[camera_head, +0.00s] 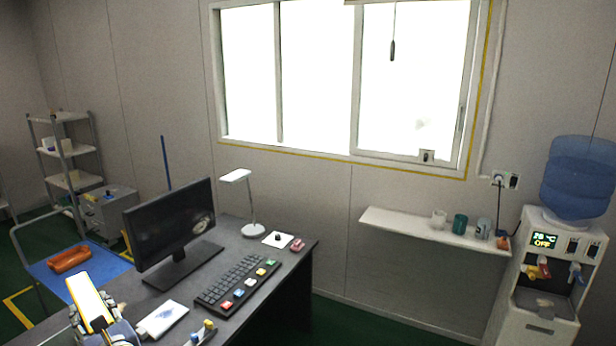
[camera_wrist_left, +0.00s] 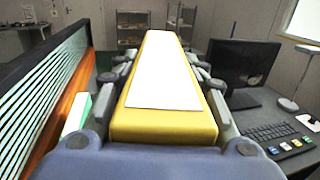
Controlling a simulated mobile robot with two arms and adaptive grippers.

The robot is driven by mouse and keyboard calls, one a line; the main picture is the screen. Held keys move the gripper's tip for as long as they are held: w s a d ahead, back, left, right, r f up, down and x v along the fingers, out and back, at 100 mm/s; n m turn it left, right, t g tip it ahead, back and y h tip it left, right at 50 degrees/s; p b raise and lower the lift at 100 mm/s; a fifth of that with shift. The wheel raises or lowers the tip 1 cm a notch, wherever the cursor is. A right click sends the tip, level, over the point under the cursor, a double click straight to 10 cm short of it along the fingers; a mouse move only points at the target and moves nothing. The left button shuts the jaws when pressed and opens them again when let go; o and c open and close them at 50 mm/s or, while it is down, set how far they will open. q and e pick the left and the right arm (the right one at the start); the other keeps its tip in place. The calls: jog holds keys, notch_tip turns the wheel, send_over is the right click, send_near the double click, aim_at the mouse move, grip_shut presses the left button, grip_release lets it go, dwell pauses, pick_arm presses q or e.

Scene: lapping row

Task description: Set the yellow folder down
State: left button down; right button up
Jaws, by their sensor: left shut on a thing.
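The yellow folder (camera_wrist_left: 165,125) has a white label on its face and fills the middle of the left wrist view. In the head view the yellow folder (camera_head: 91,301) shows at the bottom left, above the near end of the dark desk (camera_head: 262,247). My left gripper (camera_head: 98,325) is shut on it, with a finger on each side. The folder's lower end is hidden by the gripper. My right gripper does not show.
The desk bears a monitor (camera_head: 172,224), a keyboard (camera_head: 238,283), a lamp (camera_head: 240,200) and a white card (camera_head: 162,318) close to the gripper. A blue cart (camera_head: 105,262) with an orange tray (camera_head: 69,259) stands left of the desk.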

pick_arm(q)
jog(key=s+d+m+t+h, duration=0.3)
jog(key=s+d+m+h, duration=0.3)
jog(key=d, duration=0.7)
jog(key=s+d+m+t+h, duration=0.35)
jog(key=s+d+h, duration=0.4)
jog(key=d, duration=0.55)
notch_tip(320, 180, down, 11)
jog(key=b, duration=1.2)
jog(key=s+f, duration=0.3)
jog(key=s, duration=0.4)
jog(key=shift+s+a+p, duration=0.15)
jog(key=shift+p, duration=0.15)
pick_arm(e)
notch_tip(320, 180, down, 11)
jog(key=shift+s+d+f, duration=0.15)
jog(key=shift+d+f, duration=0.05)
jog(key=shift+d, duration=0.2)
